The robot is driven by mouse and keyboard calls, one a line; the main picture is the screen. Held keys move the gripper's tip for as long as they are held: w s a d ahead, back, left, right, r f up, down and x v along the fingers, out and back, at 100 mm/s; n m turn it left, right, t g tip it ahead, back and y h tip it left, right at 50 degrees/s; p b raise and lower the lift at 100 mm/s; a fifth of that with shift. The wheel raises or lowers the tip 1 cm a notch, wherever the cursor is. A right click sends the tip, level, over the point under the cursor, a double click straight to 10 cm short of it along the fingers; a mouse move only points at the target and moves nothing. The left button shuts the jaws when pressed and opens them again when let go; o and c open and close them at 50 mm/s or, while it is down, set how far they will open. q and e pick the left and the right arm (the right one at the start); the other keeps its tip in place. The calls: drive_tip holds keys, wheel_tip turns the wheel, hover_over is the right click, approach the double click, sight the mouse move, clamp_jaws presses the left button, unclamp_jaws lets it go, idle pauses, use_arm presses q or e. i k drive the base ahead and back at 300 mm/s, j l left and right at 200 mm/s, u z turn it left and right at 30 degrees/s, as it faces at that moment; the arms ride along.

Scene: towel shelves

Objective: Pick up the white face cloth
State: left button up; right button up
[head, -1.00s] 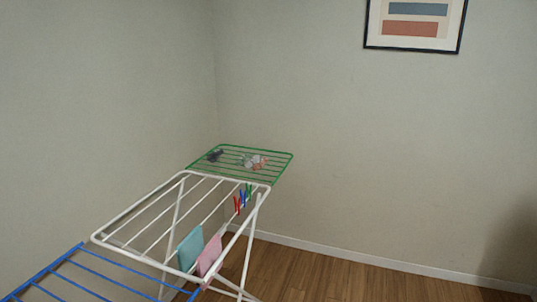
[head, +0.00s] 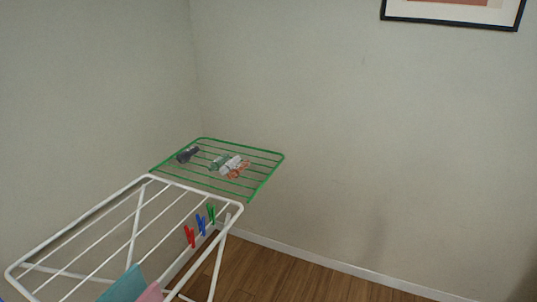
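I see no cloth that is clearly a white face cloth. A small white item (head: 231,165) lies among other small items on the green wire rack (head: 265,187), too small to tell what it is. A teal cloth (head: 122,286) and a pink cloth (head: 151,293) hang on the white drying rack (head: 78,208), cut off by the bottom edge. Neither of my grippers is in view.
A dark item (head: 187,154), a green item (head: 217,162) and an orange item (head: 240,170) also lie on the green rack. Red (head: 190,236), blue (head: 201,224) and green (head: 211,214) clothespins sit on the white rack's right side. Wooden floor (head: 280,278) is clear at right.

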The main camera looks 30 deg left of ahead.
sight(224, 169)
drive_tip(key=i+l+u, duration=0.15)
drive_tip(key=i, duration=0.55)
drive_tip(key=i+l+u, duration=0.15)
drive_tip(key=i, duration=0.55)
drive_tip(key=i+l+u, duration=0.15)
drive_tip(key=i+u, duration=0.3)
drive_tip(key=i+l+u, duration=0.25)
drive_tip(key=u, duration=0.2)
drive_tip(key=i+l+u, duration=0.55)
drive_tip(key=l+u, duration=0.3)
drive_tip(key=i+l+u, duration=0.15)
drive_tip(key=l+u, duration=0.3)
